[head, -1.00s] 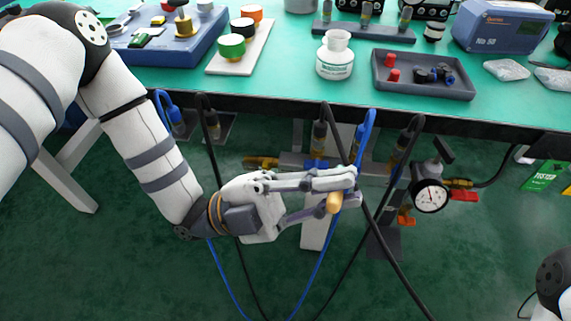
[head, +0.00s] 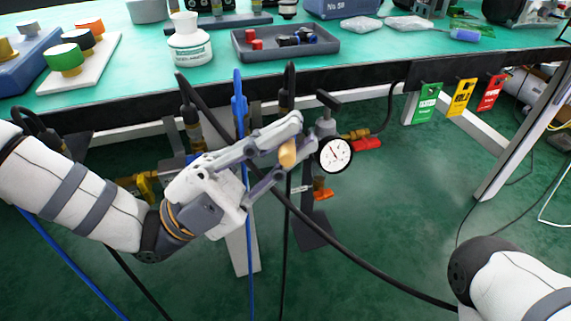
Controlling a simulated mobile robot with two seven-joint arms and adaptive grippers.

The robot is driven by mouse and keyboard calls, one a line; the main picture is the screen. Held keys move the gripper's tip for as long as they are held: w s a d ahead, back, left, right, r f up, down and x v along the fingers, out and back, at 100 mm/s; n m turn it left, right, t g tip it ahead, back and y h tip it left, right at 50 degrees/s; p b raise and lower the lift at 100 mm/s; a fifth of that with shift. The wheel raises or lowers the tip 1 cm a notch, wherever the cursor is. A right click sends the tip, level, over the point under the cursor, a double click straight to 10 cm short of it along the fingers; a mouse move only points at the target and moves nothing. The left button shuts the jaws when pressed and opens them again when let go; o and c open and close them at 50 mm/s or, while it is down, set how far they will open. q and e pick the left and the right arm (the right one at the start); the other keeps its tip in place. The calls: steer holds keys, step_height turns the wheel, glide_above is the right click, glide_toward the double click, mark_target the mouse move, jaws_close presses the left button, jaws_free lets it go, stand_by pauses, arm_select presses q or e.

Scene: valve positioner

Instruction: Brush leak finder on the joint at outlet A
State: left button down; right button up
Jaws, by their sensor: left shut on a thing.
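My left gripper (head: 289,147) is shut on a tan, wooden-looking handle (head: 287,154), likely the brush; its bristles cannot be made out. The gripper is below the bench's front edge, in front of the valve manifold and just left of the round pressure gauge (head: 335,155). Hose joints with dark connectors, including one on a black hose (head: 287,95) and one on a blue hose (head: 239,105), stand behind and above the gripper. I cannot tell which joint is outlet A. A white bottle (head: 189,45) with a green-lettered label stands open on the bench. My right gripper is out of view.
A grey tray (head: 270,56) with red and dark fittings lies on the green bench (head: 130,70). Colored tags (head: 461,97) hang from the bench edge at right. Black and blue hoses trail below and beside my gripper. A bench leg (head: 516,140) stands at right.

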arm_select(q)
steer(key=shift+w+f, duration=0.1)
steer(key=shift+w, duration=0.25)
steer(key=shift+w+d, duration=0.15)
stand_by(0.4)
steer(key=shift+w+f, duration=0.1)
steer(key=shift+w, duration=0.05)
stand_by(1.1)
steer(key=shift+p, duration=0.35)
stand_by(0.8)
